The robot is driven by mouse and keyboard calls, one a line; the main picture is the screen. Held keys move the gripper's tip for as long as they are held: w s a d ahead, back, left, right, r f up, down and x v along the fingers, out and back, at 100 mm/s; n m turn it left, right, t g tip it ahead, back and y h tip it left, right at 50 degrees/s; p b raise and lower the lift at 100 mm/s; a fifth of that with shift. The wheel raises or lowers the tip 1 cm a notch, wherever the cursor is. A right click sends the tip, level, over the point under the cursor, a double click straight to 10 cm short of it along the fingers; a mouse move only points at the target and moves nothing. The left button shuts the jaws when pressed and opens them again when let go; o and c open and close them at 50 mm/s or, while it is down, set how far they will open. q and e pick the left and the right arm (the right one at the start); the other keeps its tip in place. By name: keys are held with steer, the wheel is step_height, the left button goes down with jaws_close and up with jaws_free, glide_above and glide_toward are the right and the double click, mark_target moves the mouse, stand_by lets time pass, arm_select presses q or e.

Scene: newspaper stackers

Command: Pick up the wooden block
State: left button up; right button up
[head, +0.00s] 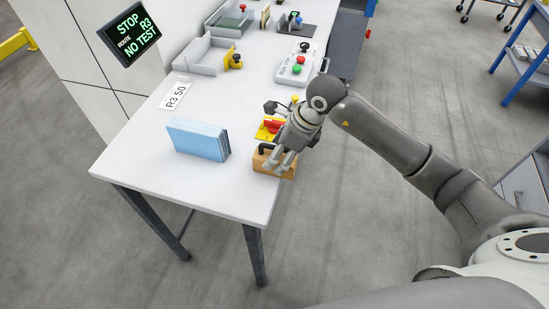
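The wooden block (261,164) is tan with a dark knob or handle on top. It sits at the right edge of the white table (200,190), close to the near corner. My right gripper (278,163) reaches down from the upper right, with its grey fingers over the block's right part, overlapping it in the picture. The fingers hide part of the block, and I cannot tell whether they touch it or are closed on it. My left gripper is not in view.
A stack of light blue folded papers (195,140) stands left of the block. A red and yellow item (268,127) is just behind it. A control box with buttons (297,64), grey trays (205,58) and an R3 50 card (174,95) lie farther back. The table's front left is clear.

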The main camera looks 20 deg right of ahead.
steer(key=shift+p+x, duration=0.4)
steer(key=shift+x, duration=0.8)
steer(key=shift+a+f, duration=0.15)
steer(key=shift+f, duration=0.4)
steer(key=shift+w, duration=0.1)
steer(key=c, duration=1.3)
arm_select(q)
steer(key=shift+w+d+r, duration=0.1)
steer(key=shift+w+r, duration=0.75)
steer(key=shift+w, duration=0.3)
arm_select(e)
steer(key=shift+o, duration=0.2)
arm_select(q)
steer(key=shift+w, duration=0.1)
